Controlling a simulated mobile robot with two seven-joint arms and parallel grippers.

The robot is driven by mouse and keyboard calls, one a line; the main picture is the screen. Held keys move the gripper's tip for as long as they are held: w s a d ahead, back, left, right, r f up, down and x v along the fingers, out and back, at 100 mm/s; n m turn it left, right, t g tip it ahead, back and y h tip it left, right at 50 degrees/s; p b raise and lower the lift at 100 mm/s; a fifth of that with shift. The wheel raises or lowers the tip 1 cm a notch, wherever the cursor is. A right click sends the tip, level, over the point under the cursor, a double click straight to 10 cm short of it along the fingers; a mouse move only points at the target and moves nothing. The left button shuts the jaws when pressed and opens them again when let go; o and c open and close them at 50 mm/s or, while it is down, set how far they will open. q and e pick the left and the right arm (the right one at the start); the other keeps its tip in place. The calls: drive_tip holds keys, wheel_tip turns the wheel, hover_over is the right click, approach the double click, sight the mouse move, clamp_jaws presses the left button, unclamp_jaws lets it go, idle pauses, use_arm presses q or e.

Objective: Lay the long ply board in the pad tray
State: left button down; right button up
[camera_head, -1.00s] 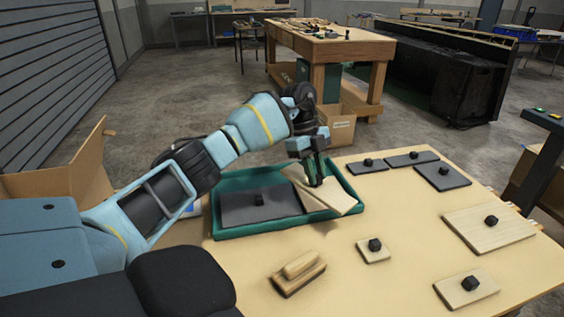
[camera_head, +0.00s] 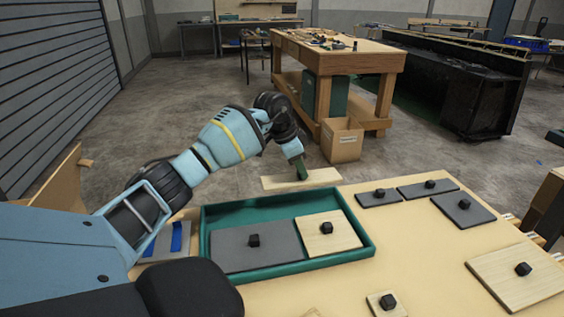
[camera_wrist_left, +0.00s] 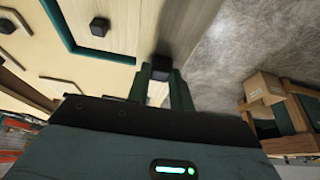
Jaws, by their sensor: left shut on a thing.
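The long ply board (camera_head: 285,183) is a narrow pale strip held in the air at the far side of the green pad tray (camera_head: 369,248). My left gripper (camera_head: 302,174) is shut on the board's dark knob, which shows between the fingers (camera_wrist_left: 162,84) in the wrist view. The board (camera_wrist_left: 180,32) also shows there. The tray holds a grey board (camera_head: 228,247) on the left and a square ply board (camera_head: 340,241) on the right. A bare green strip shows along its far side. My right gripper is not in view.
Grey boards (camera_head: 414,191) with knobs lie right of the tray. A larger ply board (camera_head: 500,280) and a small ply piece (camera_head: 374,298) lie nearer. A cardboard box (camera_head: 342,140) and a workbench (camera_head: 340,60) stand on the floor beyond.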

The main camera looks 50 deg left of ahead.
sight(291, 180)
use_arm(q)
drive_tip(key=shift+s+f, duration=0.1)
drive_tip(key=shift+f, duration=4.85)
drive_tip(key=c, duration=1.2)
unclamp_jaws()
drive_tip(key=shift+f, duration=0.1)
drive_tip(key=shift+c, duration=0.2)
drive_tip(key=v, duration=1.2)
drive_tip(key=shift+d, duration=0.1)
